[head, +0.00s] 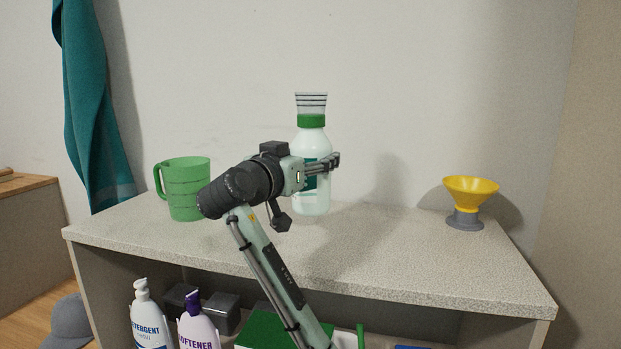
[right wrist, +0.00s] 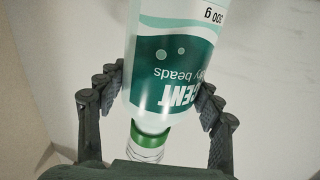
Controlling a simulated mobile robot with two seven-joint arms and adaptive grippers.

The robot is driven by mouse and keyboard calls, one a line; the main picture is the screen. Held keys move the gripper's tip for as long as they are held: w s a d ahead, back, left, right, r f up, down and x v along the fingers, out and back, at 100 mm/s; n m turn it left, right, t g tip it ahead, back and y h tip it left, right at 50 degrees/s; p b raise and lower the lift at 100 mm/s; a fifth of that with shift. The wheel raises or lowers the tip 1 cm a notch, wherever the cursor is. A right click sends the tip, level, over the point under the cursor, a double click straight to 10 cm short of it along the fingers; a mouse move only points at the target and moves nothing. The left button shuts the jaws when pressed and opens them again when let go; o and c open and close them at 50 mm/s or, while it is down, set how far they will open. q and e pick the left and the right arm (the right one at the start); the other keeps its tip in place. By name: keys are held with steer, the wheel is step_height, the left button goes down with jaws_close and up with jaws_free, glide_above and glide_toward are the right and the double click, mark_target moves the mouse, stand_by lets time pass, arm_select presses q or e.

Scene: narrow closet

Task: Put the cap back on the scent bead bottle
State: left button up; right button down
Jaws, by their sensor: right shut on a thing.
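The white scent bead bottle (head: 312,145) stands upright at the back middle of the counter, its label dark green. A green band (head: 311,120) and a clear, dark-ringed cap (head: 311,103) sit on its top, in line with it. My right gripper (head: 325,164) is shut around the bottle's body. In the right wrist view the bottle (right wrist: 172,40) appears upside down between the fingers (right wrist: 163,88), with the green band (right wrist: 150,136) and clear cap (right wrist: 146,152) below. I cannot tell how firmly the cap is seated. My left gripper is not in view.
A green mug (head: 188,188) stands on the counter (head: 400,265) to the left, near my right arm. A yellow funnel on a grey base (head: 469,198) stands at the right. The counter between bottle and funnel is clear. Detergent (head: 147,325) and softener (head: 198,325) bottles are below.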

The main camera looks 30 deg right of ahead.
mark_target(310, 178)
step_height(310, 178, down, 3)
steer(key=shift+f, duration=0.4)
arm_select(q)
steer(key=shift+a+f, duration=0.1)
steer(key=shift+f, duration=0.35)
arm_select(e)
steer(key=shift+f, duration=0.15)
steer(key=c, duration=0.8)
jaws_free()
steer(key=shift+f, duration=0.1)
steer(key=o, duration=0.5)
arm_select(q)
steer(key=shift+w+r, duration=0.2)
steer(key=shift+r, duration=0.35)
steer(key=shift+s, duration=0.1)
